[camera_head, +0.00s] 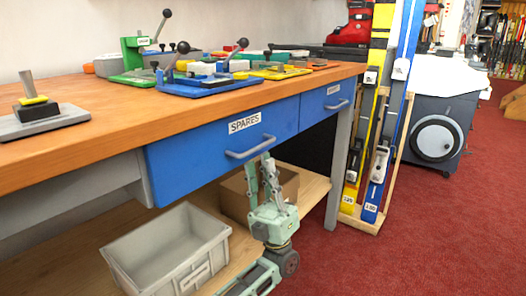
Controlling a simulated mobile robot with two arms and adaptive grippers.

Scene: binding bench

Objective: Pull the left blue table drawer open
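The left blue drawer (190,155) carries a "SPARES" label and sits under the wooden bench top, its front looking flush and shut. Its grey bar handle (250,148) runs across the lower right of the front. My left gripper (260,162) is just below the handle, pale green, with its two fingers pointing up. The fingers are apart with nothing seen between them. The fingertips appear close under the handle; I cannot tell whether they touch it. My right gripper is not in view.
A second blue drawer (328,104) is to the right. A grey bin (126,268) and a cardboard box (233,205) stand on the lower shelf. The bench leg (338,165) and upright skis (398,105) are to the right. Red carpet (420,230) is open at lower right.

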